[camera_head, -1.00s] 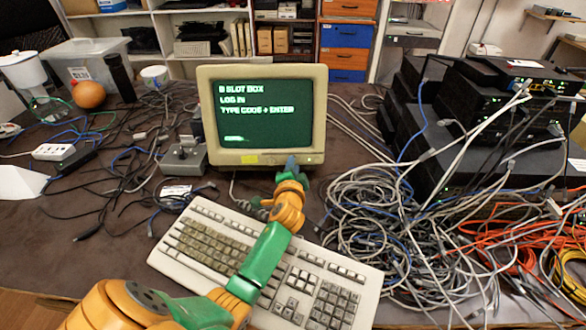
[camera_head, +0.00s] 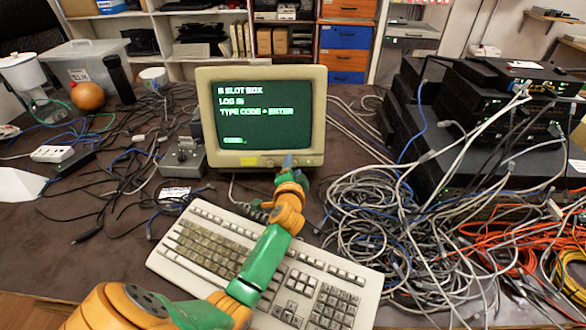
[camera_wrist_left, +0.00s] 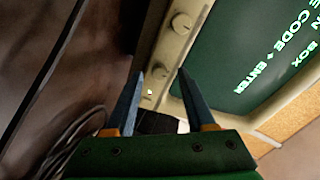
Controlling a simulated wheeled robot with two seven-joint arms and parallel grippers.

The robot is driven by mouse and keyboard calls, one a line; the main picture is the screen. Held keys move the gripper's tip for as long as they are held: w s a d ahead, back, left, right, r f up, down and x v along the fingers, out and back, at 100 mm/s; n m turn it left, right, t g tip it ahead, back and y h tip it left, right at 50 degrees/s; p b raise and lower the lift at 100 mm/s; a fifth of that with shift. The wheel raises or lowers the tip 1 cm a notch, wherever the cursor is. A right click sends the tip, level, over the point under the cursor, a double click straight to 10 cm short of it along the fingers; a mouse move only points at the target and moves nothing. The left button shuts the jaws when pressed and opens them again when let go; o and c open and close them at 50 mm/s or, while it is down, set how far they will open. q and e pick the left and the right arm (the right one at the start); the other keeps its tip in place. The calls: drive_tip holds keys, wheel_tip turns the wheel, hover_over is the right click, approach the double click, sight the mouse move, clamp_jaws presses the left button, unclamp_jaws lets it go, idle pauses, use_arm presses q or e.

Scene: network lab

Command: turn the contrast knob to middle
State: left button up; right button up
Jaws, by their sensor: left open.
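The beige monitor (camera_head: 222,160) stands behind the keyboard, its green screen lit with white text. In the left wrist view its bezel shows two round beige knobs, an upper knob (camera_wrist_left: 182,22) and a lower knob (camera_wrist_left: 160,71). I cannot read which is the contrast knob, nor its pointer. My left gripper (camera_head: 289,161) is at the monitor's lower front, right of the middle. In the left wrist view my left gripper (camera_wrist_left: 160,74) is open, with the lower knob seen between its fingertips; contact cannot be told. My right gripper is out of view.
A beige keyboard (camera_head: 200,245) lies under my left arm. Tangled grey cables (camera_head: 365,225) and stacked black network boxes (camera_head: 450,150) fill the right side. A grey box with a knob (camera_head: 183,158) stands left of the monitor. Loose black cables lie at the left.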

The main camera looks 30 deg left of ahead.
use_arm(q)
drive_tip(key=p+v, duration=0.1)
drive_tip(key=v, duration=0.6)
